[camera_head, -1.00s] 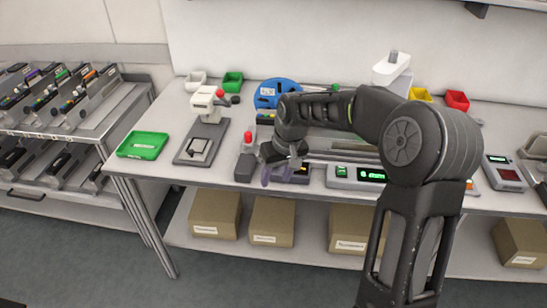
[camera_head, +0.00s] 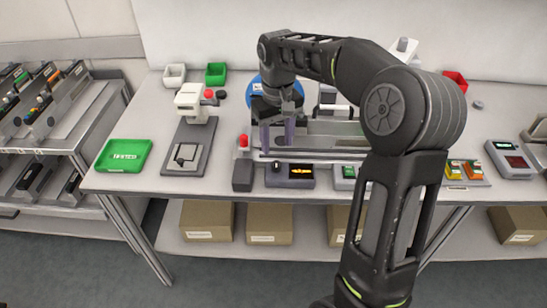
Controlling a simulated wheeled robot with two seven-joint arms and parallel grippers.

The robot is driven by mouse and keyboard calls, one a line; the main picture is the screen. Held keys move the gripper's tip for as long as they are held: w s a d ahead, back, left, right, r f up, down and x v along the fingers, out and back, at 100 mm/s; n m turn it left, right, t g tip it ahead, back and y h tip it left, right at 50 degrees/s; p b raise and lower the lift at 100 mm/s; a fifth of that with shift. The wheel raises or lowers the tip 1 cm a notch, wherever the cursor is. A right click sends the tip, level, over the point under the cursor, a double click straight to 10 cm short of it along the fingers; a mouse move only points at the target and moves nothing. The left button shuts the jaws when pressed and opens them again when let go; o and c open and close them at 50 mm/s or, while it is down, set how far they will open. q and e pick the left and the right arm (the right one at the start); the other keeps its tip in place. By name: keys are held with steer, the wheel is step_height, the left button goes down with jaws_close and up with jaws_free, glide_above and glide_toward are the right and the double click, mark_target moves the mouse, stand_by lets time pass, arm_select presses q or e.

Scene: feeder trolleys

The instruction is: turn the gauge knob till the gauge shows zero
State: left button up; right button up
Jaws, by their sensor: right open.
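A small dark box (camera_head: 289,183) with a lit orange display (camera_head: 301,171) sits at the front edge of the bench and looks like the gauge. Its figures are too small to read. A small dark round knob (camera_head: 277,167) with a light mark shows on its left part. My right gripper (camera_head: 277,137) is open and empty, its two fingers pointing down above and behind the box, apart from the knob. A second unit with a green display (camera_head: 348,171) stands to the right, partly hidden by my right arm. My left gripper is not in view.
A red-topped lever (camera_head: 243,141) stands just left of the box, and a long metal rail (camera_head: 325,157) runs behind it. A white press (camera_head: 192,102) and a green tray (camera_head: 123,156) are farther left. Orange and green blocks (camera_head: 463,168) lie to the right.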

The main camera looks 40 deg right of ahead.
mark_target(276, 163)
steer(key=shift+w+f+p, duration=0.1)
steer(key=shift+f+p, duration=0.3)
steer(key=shift+f, duration=3.55)
steer(key=shift+c, duration=0.3)
jaws_close()
